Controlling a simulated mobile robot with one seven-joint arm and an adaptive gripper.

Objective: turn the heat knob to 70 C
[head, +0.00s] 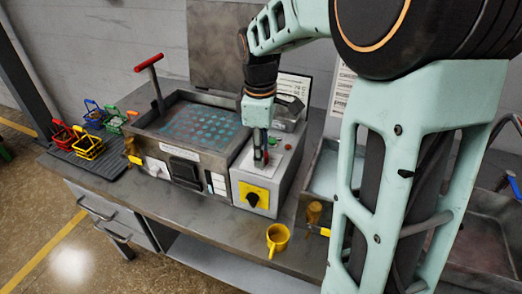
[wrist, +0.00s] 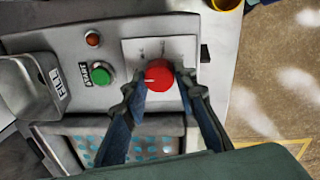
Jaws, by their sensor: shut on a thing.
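The red heat knob (wrist: 158,75) sits on a white plate (wrist: 135,48) with small markings that are too blurred to read. A pale pointer line shows on the left part of the knob. My gripper (wrist: 158,82) is shut on the knob, with one dark finger on each side. In the head view my gripper (head: 261,163) reaches down onto the top of the grey control box (head: 283,193). The fingers hide most of the knob there.
A green START button (wrist: 101,74) and an orange lamp (wrist: 93,39) lie left of the knob. A black knob on a yellow plate (head: 244,187) is on the box front. A yellow mug (head: 277,238) stands near the bench edge; colored baskets (head: 89,142) stand at left.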

